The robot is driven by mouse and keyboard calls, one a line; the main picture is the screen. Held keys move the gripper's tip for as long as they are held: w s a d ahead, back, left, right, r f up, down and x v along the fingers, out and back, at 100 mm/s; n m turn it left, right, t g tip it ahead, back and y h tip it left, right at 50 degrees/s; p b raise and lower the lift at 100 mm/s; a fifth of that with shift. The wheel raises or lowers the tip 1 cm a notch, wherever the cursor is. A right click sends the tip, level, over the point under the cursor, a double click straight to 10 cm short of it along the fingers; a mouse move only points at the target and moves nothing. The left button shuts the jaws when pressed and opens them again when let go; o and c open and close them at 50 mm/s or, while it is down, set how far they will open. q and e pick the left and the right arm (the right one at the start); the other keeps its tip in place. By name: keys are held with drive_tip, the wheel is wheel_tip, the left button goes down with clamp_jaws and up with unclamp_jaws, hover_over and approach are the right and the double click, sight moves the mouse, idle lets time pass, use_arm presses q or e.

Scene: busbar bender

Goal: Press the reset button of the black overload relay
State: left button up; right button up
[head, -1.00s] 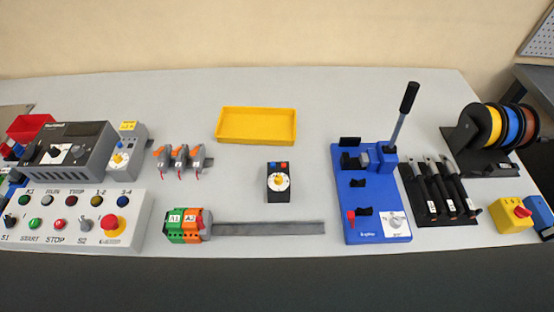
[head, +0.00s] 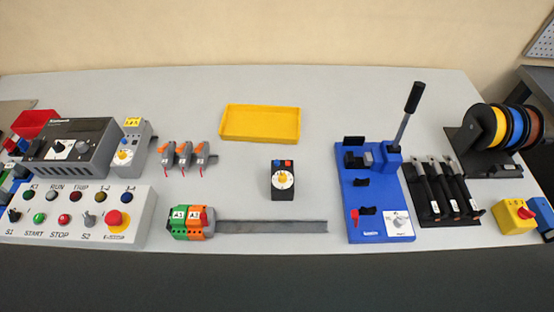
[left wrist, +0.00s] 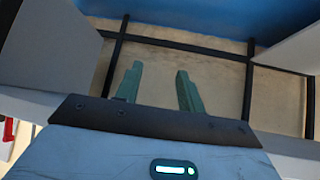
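The black overload relay (head: 283,188) stands near the middle of the grey table in the head view. It has a white and yellow dial on its face, with a blue button (head: 277,163) and a red button (head: 288,163) on top. Which one is the reset button cannot be told from the markings. My left gripper (left wrist: 160,88) shows in the left wrist view with two green fingers apart and nothing between them. It is away from the table and does not show in the head view. My right gripper is in neither view.
A yellow tray (head: 260,138) lies behind the relay. A rail (head: 272,227) with terminal blocks (head: 188,222) lies in front. A blue bender (head: 372,200) with an upright lever (head: 408,115) stands right. A control panel (head: 75,229) and grey relay (head: 133,146) stand left. Table around the black relay is clear.

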use_arm(q)
drive_tip(key=c, duration=0.7)
clamp_jaws()
drive_tip(key=shift+a, duration=0.2)
drive_tip(key=shift+d, duration=0.15)
